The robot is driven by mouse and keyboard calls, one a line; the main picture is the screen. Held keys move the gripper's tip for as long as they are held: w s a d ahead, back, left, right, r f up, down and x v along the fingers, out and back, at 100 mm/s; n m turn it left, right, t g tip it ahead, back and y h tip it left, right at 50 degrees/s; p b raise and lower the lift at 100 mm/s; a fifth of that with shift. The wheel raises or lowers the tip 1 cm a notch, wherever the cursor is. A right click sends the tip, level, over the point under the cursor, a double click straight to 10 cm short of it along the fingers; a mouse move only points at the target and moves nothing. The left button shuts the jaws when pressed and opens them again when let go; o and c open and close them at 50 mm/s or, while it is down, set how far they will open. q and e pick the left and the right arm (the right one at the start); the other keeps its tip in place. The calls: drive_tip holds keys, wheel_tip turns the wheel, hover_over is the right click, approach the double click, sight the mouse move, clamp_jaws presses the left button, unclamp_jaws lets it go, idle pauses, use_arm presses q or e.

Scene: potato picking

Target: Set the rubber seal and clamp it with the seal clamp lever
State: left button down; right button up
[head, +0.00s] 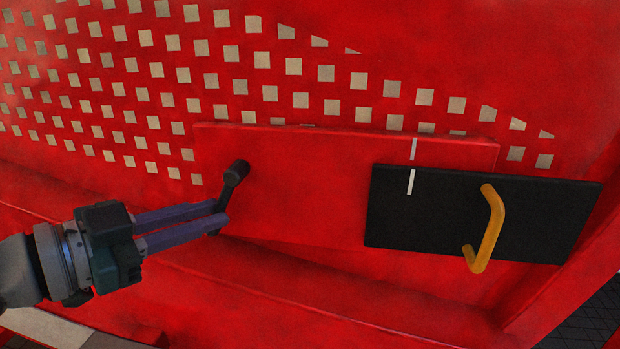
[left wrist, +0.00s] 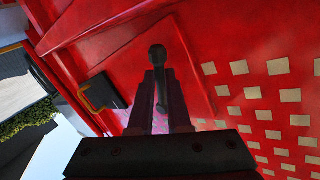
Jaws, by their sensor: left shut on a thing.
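The seal clamp lever (head: 235,174) is a black bar with a round knob at its upper end, on the left part of a red plate (head: 300,185). My left gripper (head: 221,212) is shut on the lever's lower part, which the fingers partly hide. In the left wrist view the lever (left wrist: 157,58) stands up between my fingers (left wrist: 161,105). A black panel (head: 430,215) with a yellow handle (head: 493,225), seemingly the rubber seal, overlaps the plate's right part. White marks on plate and panel nearly line up. My right gripper is out of view.
A red wall with rows of square holes (head: 270,93) rises behind the plate. A red ledge (head: 300,290) runs below it. A red beam (head: 565,280) slants up at the right. Space in front of the black panel is clear.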

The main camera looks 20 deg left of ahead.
use_arm(q)
drive_tip(key=r+m+g+y+p, duration=0.1)
drive_tip(key=m+p, duration=0.1)
drive_tip(key=p, duration=0.2)
drive_tip(key=a+r+m+g+y+p, duration=0.1)
drive_tip(key=r+m+y+p, duration=0.1)
drive_tip(key=p, duration=0.3)
drive_tip(key=a+r+m+g+y+p, duration=0.1)
drive_tip(key=r+m+y+p, duration=0.1)
drive_tip(key=p, duration=0.3)
drive_tip(key=shift+s+r, duration=0.2)
drive_tip(key=shift+s, duration=0.05)
drive_tip(key=shift+r+m+g+y+p, duration=0.5)
drive_tip(key=shift+m+y+p, duration=0.3)
drive_tip(key=shift+p, duration=0.7)
drive_tip(key=c, duration=0.9)
unclamp_jaws()
drive_tip(key=shift+o, duration=0.2)
drive_tip(key=shift+f, duration=0.1)
drive_tip(key=v, duration=1)
drive_tip(key=shift+b, duration=0.45)
